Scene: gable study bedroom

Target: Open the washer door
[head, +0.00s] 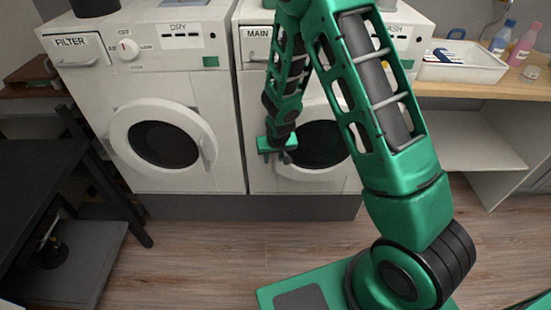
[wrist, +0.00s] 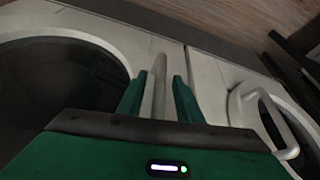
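The washer (head: 253,105) is the white machine on the right, with a label reading "WASH" partly hidden by my arm. Its round door (head: 318,174) has a white ring and dark glass and looks closed; my arm covers part of it. My gripper (head: 285,157) is at the left side of this door. In the wrist view, my gripper (wrist: 160,92) is open, with one green finger on each side of a pale bar handle (wrist: 159,85). Narrow gaps show between the handle and both fingers. The washer door (wrist: 60,95) is at the left there.
The dryer (head: 85,85), labelled "DRY", stands close on the left with its door (head: 120,130) closed. A dark table (head: 35,170) is at far left. A counter (head: 480,90) with a white tray (head: 462,70) and bottles is at right. Wood floor (head: 200,245) in front is clear.

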